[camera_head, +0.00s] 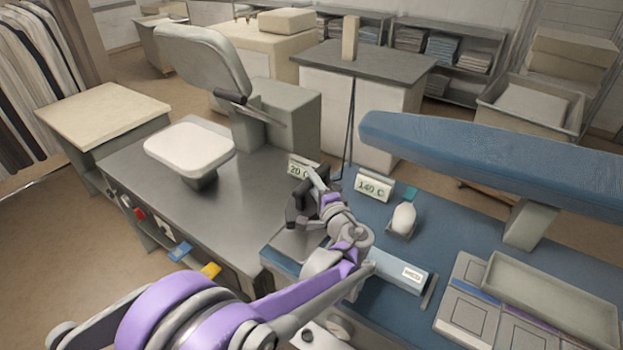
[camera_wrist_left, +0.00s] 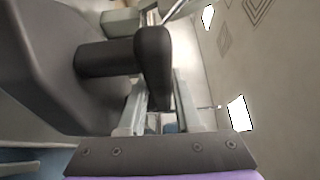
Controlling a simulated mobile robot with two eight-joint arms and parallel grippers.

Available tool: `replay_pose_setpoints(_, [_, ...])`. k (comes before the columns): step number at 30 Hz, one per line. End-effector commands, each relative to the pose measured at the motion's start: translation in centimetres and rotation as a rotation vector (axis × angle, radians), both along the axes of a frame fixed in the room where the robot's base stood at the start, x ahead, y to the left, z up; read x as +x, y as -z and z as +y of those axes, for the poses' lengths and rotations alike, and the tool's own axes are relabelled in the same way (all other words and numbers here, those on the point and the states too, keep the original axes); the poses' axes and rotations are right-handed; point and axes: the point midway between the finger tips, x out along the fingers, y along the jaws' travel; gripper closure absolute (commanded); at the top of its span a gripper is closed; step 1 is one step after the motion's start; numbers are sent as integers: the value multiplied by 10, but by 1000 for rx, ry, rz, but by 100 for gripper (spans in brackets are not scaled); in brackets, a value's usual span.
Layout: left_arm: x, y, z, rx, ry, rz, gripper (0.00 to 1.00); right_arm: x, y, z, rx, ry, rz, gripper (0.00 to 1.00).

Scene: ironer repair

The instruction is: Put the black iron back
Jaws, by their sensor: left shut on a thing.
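My left gripper (camera_head: 318,188) is shut on the handle of the black iron (camera_head: 299,206), near the front left of the blue table. My arm covers part of the iron. In the left wrist view the dark handle (camera_wrist_left: 153,68) lies between the fingers (camera_wrist_left: 160,108), and the large dark body of the iron (camera_wrist_left: 45,60) fills the left side. A grey plate (camera_head: 294,245) shows just below the iron in the head view; I cannot tell whether they touch. My right gripper does not show.
A "20 C" sign (camera_head: 299,169) and a "140 C" sign (camera_head: 374,186) stand behind the iron. A white rounded object (camera_head: 403,219) stands to the right. A blue "MED" block (camera_head: 397,273), a grey tray (camera_head: 550,298) and a blue ironing board (camera_head: 490,160) are further right. The press (camera_head: 190,148) is left.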

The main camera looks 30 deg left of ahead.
Motion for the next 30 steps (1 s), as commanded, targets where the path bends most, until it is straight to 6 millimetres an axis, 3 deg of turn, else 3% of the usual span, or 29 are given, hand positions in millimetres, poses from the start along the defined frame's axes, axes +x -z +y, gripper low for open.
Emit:
replay_pose_setpoints(15, [0, 53, 0, 2, -1, 1, 100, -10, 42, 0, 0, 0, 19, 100])
replay_pose_setpoints(30, [0, 58, 0, 2, -1, 0, 100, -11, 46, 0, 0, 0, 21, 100])
